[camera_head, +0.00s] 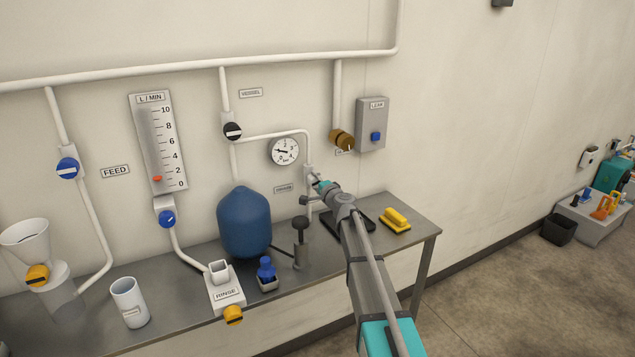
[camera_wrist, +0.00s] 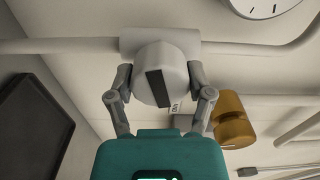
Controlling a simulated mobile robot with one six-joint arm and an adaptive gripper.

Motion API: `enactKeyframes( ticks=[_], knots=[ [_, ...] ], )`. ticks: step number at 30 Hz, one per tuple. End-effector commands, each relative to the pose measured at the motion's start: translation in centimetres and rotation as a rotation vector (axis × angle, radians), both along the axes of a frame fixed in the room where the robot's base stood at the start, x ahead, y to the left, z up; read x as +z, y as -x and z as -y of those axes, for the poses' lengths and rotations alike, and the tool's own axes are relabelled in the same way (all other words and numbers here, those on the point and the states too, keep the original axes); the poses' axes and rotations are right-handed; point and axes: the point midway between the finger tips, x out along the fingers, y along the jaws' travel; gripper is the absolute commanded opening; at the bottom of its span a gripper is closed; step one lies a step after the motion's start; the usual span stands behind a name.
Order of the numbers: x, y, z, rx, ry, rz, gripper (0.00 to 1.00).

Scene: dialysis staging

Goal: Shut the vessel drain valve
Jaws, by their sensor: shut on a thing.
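The vessel drain valve shows in the wrist view as a pale round knob (camera_wrist: 163,84) with a dark bar across its face, set on a white pipe fitting. My gripper (camera_wrist: 160,76) has one finger on each side of this knob and is shut on it. In the head view my gripper (camera_head: 318,184) reaches the lower end of the white pipe, right of a small label (camera_head: 284,188) and below the gauge. There my gripper and wrist hide most of the knob.
A round gauge (camera_head: 284,151) and a brass knob (camera_head: 341,141) sit close by on the wall. Below are a blue vessel (camera_head: 244,222), a dark clamp-like stand (camera_head: 300,245), a black tray (camera_head: 335,233) and a yellow block (camera_head: 397,217) on the metal bench (camera_head: 415,232).

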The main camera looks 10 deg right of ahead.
Motion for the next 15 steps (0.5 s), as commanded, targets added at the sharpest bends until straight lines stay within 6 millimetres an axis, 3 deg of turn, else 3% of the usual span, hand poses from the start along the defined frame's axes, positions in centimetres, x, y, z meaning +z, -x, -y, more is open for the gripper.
enactKeyframes(
  ticks=[15],
  knots=[
    [0.04,-0.25,0.14,-0.005,-0.235,-0.075,0.20]
  ],
)
